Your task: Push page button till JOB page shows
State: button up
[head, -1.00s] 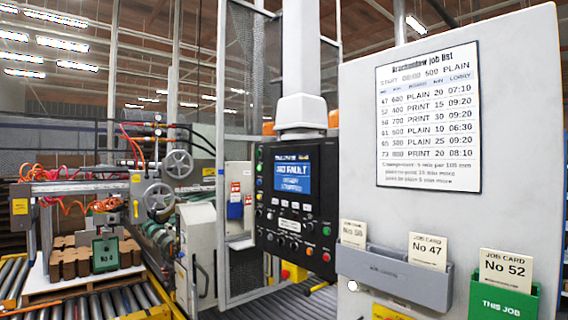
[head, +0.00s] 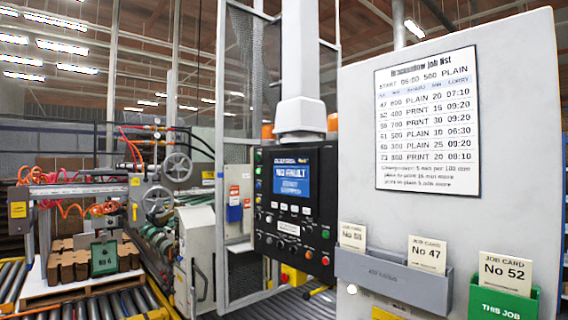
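A black control panel (head: 294,208) hangs from a white column in the middle of the head view. Its blue screen (head: 292,179) reads "NO FAULT" with a smaller line below that I cannot read for sure; I do not see the word JOB on it. Rows of small buttons (head: 290,216) sit under the screen, and coloured buttons run down its left and right edges. Which one is the page button is too small to tell. My gripper is not in view.
A grey board (head: 520,140) with a job list (head: 427,122) fills the right side. Below it are a grey card holder (head: 395,278) with job cards and a green THIS JOB holder (head: 503,301) with card No 52. Rollers and stacked brown blanks (head: 75,262) are at left.

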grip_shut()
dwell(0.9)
